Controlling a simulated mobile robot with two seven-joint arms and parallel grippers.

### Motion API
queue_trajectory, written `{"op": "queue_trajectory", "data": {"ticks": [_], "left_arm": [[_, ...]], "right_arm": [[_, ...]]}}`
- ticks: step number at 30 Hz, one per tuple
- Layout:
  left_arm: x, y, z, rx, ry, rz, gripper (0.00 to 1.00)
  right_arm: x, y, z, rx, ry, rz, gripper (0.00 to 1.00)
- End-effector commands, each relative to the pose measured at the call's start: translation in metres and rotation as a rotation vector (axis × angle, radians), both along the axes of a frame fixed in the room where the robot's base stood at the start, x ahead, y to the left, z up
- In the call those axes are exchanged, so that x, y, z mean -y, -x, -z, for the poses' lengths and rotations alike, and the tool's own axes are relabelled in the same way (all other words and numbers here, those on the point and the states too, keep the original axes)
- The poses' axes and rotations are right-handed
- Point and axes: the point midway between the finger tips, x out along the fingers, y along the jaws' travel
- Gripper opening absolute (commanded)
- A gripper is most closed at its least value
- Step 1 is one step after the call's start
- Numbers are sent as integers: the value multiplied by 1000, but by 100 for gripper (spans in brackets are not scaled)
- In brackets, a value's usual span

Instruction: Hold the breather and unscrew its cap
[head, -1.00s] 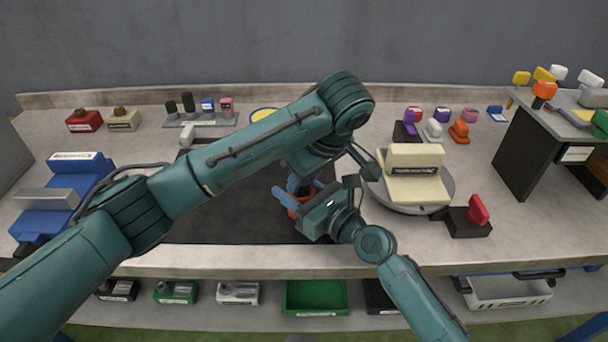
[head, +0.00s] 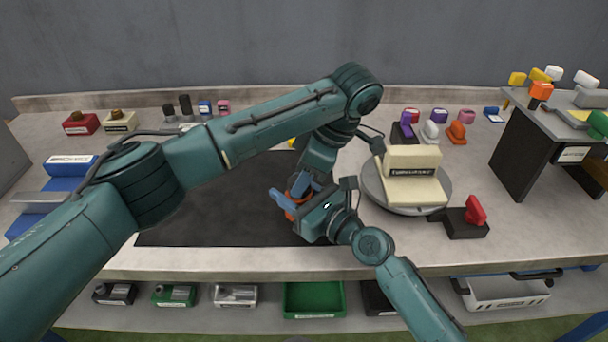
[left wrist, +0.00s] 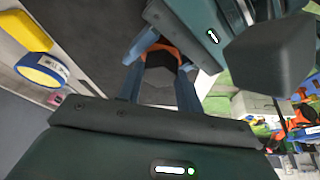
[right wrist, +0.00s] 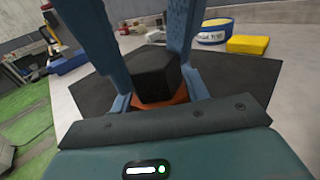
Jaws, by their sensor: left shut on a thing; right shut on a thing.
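The breather has an orange body (head: 289,214), mostly hidden by my grippers in the head view. Its black, block-like cap shows in the left wrist view (left wrist: 160,80) and right wrist view (right wrist: 155,75), with the orange part (left wrist: 160,50) around its base. My left gripper (head: 303,184) comes from above, its blue fingers on both sides of the black cap and shut on it. My right gripper (head: 293,200) comes in from the right, low over the dark mat, shut on the orange body. The exact finger contacts are partly hidden.
The dark mat (head: 200,220) is mostly clear to the left. A turntable (head: 405,208) with a cream block (head: 412,180) stands close on the right, beside a red-handled black part (head: 468,222). A blue machine (head: 70,170) stands at far left. A raised shelf (head: 545,110) stands at right.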

Motion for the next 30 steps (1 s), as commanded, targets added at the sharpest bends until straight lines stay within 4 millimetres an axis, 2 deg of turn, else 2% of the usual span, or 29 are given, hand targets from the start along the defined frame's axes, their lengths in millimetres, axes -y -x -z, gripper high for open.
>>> {"op": "queue_trajectory", "data": {"ticks": [1, 5, 12, 15, 23, 24, 30], "left_arm": [[-1, 2, 6, -14, -5, -1, 8], [-1, 2, 6, -14, -4, -36, 8], [-1, -2, 6, -12, -6, -403, 8], [-1, -3, 6, -11, -5, -499, 8], [0, -3, 5, -11, -3, -523, 8], [0, -3, 5, -11, -3, -523, 38], [0, -3, 4, -9, 0, -520, 55]], "right_arm": [[2, -3, -5, 11, -8, 8, 4], [2, -3, -5, 11, -8, 8, 4], [2, -3, -6, 11, -8, 8, 4], [2, -3, -6, 11, -8, 9, 4], [2, -3, -6, 12, -8, 9, 4], [2, -3, -6, 12, -8, 9, 4], [2, -2, -4, 8, -6, 6, 4]]}}
